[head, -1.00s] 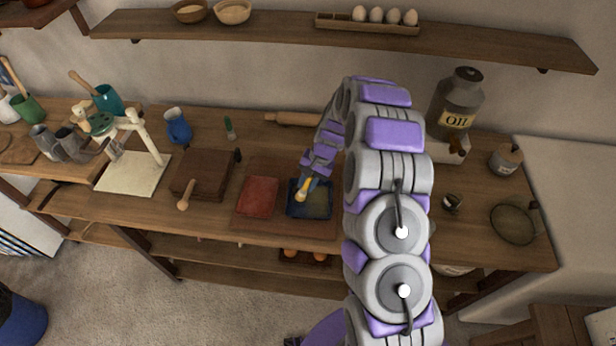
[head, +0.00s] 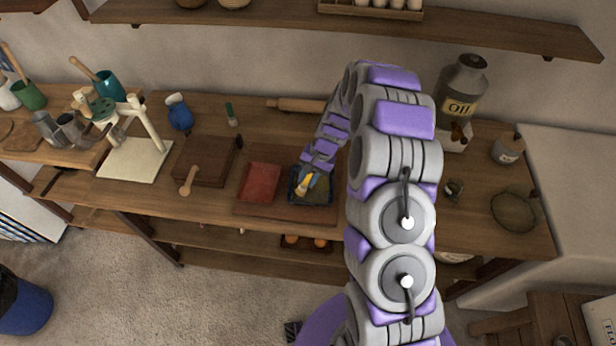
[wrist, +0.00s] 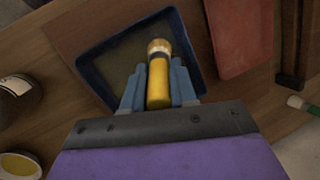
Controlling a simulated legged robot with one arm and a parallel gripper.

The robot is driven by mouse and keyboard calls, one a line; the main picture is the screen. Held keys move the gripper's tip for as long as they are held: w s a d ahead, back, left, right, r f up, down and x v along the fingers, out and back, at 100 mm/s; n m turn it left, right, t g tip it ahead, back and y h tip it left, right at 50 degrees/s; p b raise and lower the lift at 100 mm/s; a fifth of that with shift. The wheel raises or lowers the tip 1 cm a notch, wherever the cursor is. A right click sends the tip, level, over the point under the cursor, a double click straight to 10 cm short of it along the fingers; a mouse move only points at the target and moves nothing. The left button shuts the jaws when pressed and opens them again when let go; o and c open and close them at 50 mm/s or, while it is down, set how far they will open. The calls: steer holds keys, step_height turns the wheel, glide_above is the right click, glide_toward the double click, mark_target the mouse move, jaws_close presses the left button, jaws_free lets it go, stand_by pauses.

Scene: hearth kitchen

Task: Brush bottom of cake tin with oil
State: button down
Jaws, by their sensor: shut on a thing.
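The dark blue square cake tin (head: 322,197) lies on the wooden bench, and its rim and dull inside also show in the wrist view (wrist: 96,79). My gripper (head: 309,176) is over the tin's left part in the head view. It is shut on a yellow-handled brush (head: 303,184), which stands out between the grey-blue fingers in the wrist view (wrist: 158,82). The brush's pale end points into the tin's area. I cannot tell whether it touches the bottom. The large grey can labelled OIL (head: 461,88) stands at the back right of the bench.
A red square tray (head: 260,182) sits just left of the tin. A brown box (head: 206,160) is farther left. A rolling pin (head: 296,105) lies behind. In the wrist view, a dark jar (wrist: 20,100) and a small yellow-filled bowl (wrist: 18,166) are at the left.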

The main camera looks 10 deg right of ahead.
steer(key=shift+w+d+p, duration=0.15)
steer(key=shift+w+d, duration=0.1)
steer(key=shift+w, duration=0.75)
steer(key=shift+w+d+p, duration=0.1)
steer(key=shift+w+d, duration=0.2)
steer(key=shift+w, duration=0.7)
steer(key=shift+w+d+p, duration=0.15)
steer(key=shift+w+d, duration=0.1)
steer(key=shift+w, duration=0.75)
steer(key=shift+w+r, duration=0.15)
steer(key=shift+w, duration=0.05)
steer(key=shift+s+a, duration=0.3)
steer(key=shift+s, duration=0.9)
steer(key=shift+s+a, duration=0.3)
steer(key=shift+s, duration=0.85)
steer(key=shift+s+a, duration=0.3)
steer(key=shift+s, duration=0.9)
steer(key=shift+r+p, duration=1.3)
steer(key=shift+r, duration=1.6)
steer(key=shift+r+p, duration=0.65)
steer(key=shift+r, duration=0.9)
